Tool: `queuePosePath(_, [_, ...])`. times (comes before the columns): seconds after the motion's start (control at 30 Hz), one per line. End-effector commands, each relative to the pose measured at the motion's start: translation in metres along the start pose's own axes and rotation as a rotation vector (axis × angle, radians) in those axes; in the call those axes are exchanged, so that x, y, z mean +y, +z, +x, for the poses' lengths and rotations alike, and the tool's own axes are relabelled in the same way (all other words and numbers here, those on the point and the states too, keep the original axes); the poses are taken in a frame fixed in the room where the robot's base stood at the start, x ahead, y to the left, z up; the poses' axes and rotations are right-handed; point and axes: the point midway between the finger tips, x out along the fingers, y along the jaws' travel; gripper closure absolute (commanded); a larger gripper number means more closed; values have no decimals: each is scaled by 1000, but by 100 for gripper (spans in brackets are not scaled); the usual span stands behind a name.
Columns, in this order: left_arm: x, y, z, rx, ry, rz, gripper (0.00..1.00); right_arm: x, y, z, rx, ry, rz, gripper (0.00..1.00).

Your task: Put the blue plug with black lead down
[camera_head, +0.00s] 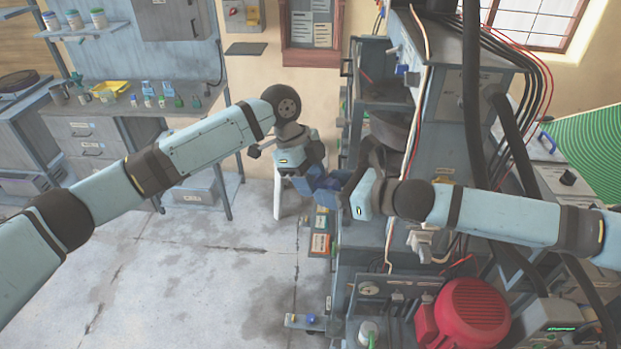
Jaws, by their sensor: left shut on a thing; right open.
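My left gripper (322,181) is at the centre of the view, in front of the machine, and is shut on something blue. This looks like the blue plug (328,198), but it is small and partly covered by the fingers. I cannot make out its black lead for certain against the dark machine parts. My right gripper (366,160) is just right of the left one, close to the machine's side, and is open. I cannot tell whether it touches the blue thing.
The press machine (465,90) fills the right, with hanging cables and a red motor (474,312) low in front. A workbench (115,118) with small bottles and a yellow tray (110,88) stands at the back left. The grey floor (190,270) at left is clear.

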Motion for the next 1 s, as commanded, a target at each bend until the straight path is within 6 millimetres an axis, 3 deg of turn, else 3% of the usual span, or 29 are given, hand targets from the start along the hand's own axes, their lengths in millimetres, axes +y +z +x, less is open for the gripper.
queuePosePath(0.17, [0,0,0,0,0,0,88,-2,0,-26,1,-3,-2,45])
queuePosePath(0.4, [0,0,0,0,0,0,88,-2,0,-78,2,-4,-2,45])
queuePosePath(0.6, [0,0,0,0,0,0,88,-1,0,-108,1,-2,-1,45])
queuePosePath(0.8, [0,0,0,0,0,0,88,5,-2,-113,-6,7,37,45])
queuePosePath(1.0, [0,0,0,0,0,0,88,38,-14,-83,-46,45,314,45])
